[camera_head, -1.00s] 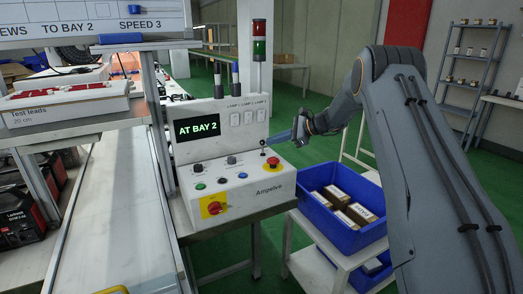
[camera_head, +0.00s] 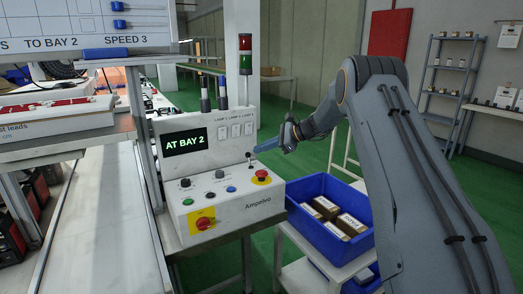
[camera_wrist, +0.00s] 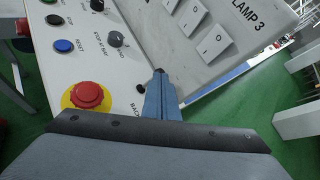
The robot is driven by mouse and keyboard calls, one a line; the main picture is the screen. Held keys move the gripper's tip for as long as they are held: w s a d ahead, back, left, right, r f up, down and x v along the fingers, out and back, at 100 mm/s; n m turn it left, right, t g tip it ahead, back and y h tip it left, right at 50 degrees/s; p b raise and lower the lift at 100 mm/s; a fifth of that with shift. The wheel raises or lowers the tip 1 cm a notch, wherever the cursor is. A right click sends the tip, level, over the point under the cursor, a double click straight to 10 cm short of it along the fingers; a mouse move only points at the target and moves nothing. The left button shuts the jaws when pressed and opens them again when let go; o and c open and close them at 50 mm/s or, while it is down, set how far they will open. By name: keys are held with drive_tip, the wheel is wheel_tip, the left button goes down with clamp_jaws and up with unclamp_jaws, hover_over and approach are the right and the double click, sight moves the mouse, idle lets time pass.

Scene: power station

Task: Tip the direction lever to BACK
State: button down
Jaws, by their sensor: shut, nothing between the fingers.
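The direction lever (camera_head: 249,157) is a small dark-knobbed stick at the right rear of the white control panel's sloping top. My gripper (camera_head: 257,149) is shut and empty, its blue fingers pointing left with their tips right by the lever knob. In the wrist view the closed fingers (camera_wrist: 161,98) reach across the panel, with a dark knob at their tip. They hide most of the lever, so I cannot tell contact or its exact tilt. The "BACK" lettering (camera_wrist: 137,112) shows partly, just left of the fingers.
A red emergency button (camera_head: 261,176) sits just in front of the lever. Dials and coloured buttons fill the panel top, with a red rotary switch (camera_head: 203,223) on its front. Lamp switches (camera_head: 235,130) stand behind. A blue crate (camera_head: 312,236) with boxes is at the right.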

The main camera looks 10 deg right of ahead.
drive_tip(key=shift+d, duration=0.1)
drive_tip(key=shift+s+d, duration=0.1)
drive_tip(key=shift+d, duration=0.3)
drive_tip(key=s+d+r+b, duration=0.1)
drive_tip(key=d+r+b, duration=0.1)
drive_tip(key=d+r, duration=0.6)
drive_tip(key=shift+s+d+b, duration=0.3)
drive_tip(key=shift+d+b, duration=0.1)
drive_tip(key=shift+d, duration=0.25)
